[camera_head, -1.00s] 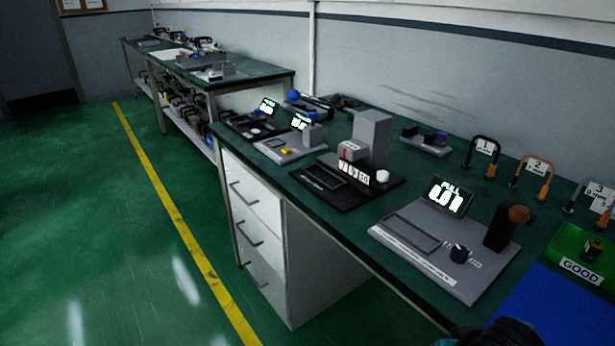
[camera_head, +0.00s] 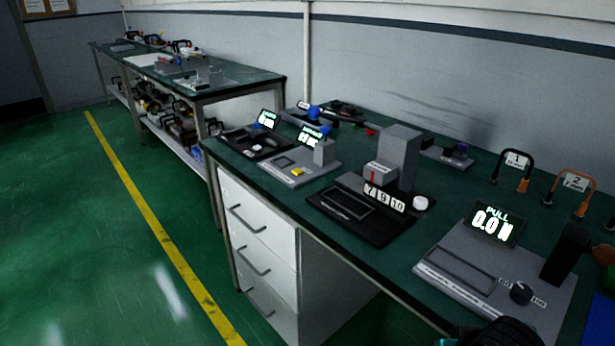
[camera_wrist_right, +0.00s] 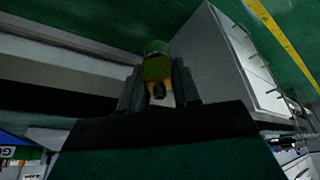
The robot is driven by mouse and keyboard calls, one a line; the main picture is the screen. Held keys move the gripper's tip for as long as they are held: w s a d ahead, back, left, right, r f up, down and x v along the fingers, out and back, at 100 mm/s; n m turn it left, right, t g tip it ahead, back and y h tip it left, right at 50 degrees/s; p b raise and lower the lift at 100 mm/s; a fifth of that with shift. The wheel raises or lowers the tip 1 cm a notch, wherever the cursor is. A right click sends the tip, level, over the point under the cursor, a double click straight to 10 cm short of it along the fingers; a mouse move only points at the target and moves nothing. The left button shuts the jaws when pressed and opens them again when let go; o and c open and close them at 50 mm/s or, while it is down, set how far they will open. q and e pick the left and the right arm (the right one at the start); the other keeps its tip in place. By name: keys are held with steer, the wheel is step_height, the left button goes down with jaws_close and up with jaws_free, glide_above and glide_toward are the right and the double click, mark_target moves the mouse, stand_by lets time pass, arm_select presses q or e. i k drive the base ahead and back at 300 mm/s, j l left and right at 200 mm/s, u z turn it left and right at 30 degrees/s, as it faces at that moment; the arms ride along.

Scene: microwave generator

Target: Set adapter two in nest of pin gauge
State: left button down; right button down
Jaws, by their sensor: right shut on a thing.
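In the right wrist view, my right gripper (camera_wrist_right: 158,88) is shut on a small yellow-green piece with a dark round end, seemingly an adapter (camera_wrist_right: 157,68). I cannot read any number on it. In the head view, a black-based fixture (camera_head: 318,203) with a recessed rectangle, a grey column and a "7 9 10" label stands on the bench; I cannot tell whether it is the pin gauge. The held adapter is well apart from it. Part of my right arm shows at the bottom edge of the head view. My left gripper is out of view.
A grey tester (camera_head: 455,290) with a "PULL" display and knob stands at the front right of the green bench. Smaller display stations (camera_head: 295,172) stand at the far left. White drawers (camera_head: 262,245) are under the bench. Numbered hooped items (camera_head: 513,170) stand at the right.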

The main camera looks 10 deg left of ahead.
mark_target(283, 163)
steer(key=i+j+z, duration=0.1)
steer(key=j, duration=0.3)
steer(key=i+j+z, duration=0.1)
steer(key=i+j, duration=0.2)
steer(key=j, duration=0.15)
steer(key=i+j, duration=0.2)
steer(key=j, duration=0.25)
steer(key=i+j+z, duration=0.15)
steer(key=j, duration=0.3)
steer(key=i+j+z, duration=0.1)
steer(key=j, duration=0.4)
steer(key=i+j+z, duration=0.1)
steer(key=j, duration=0.35)
steer(key=i+j+z, duration=0.1)
steer(key=j, duration=0.4)
steer(key=i+j+z, duration=0.1)
steer(key=i+j, duration=0.15)
steer(key=j, duration=0.25)
